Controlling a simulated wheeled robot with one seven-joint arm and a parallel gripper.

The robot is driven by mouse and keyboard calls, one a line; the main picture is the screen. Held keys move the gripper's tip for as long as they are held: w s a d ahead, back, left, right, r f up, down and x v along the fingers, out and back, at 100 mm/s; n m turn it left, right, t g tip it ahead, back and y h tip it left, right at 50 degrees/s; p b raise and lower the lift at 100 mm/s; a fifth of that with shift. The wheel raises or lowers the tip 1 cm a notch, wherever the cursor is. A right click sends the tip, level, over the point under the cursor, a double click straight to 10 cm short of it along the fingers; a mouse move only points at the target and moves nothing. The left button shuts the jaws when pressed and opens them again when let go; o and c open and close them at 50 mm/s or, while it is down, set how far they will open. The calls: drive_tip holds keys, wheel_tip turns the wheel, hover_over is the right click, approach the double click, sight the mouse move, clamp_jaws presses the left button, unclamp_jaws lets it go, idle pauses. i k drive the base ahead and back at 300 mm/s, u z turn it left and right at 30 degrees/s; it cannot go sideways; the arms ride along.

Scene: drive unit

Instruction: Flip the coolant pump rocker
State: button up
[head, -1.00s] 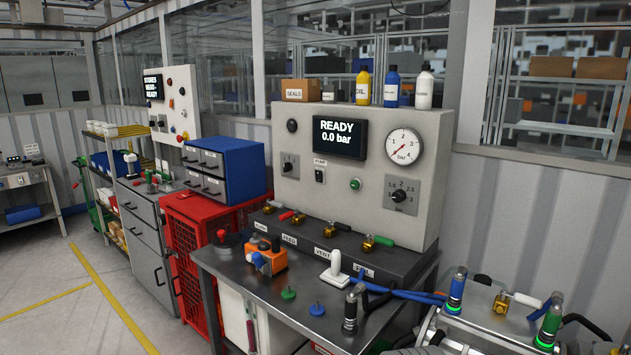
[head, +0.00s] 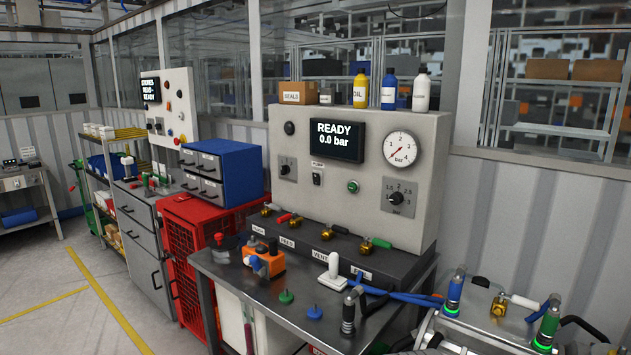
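The small black rocker switch (head: 317,180) sits on the front of the upright grey panel (head: 300,205), under a small label that seems to read PUMP. It is below the display (head: 337,140), which reads READY 0.0 bar. A black rotary switch (head: 286,170) is to its left and a green round button (head: 353,186) to its right. The rocker is too small to tell which side is pressed in. My gripper is not in view.
A metal bench (head: 235,280) stands before the panel, bearing a white-handled lever (head: 331,270), an orange block (head: 264,259) and blue hoses. Valves (head: 326,232) line the dark ledge below the panel. A gauge (head: 400,150) and dial (head: 396,198) are at its right.

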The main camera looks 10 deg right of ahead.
sight(316, 176)
drive_tip(key=u, duration=0.5)
drive_tip(key=i, duration=0.85)
drive_tip(key=u, duration=0.85)
drive_tip(key=i, duration=1.55)
drive_tip(key=z, duration=0.15)
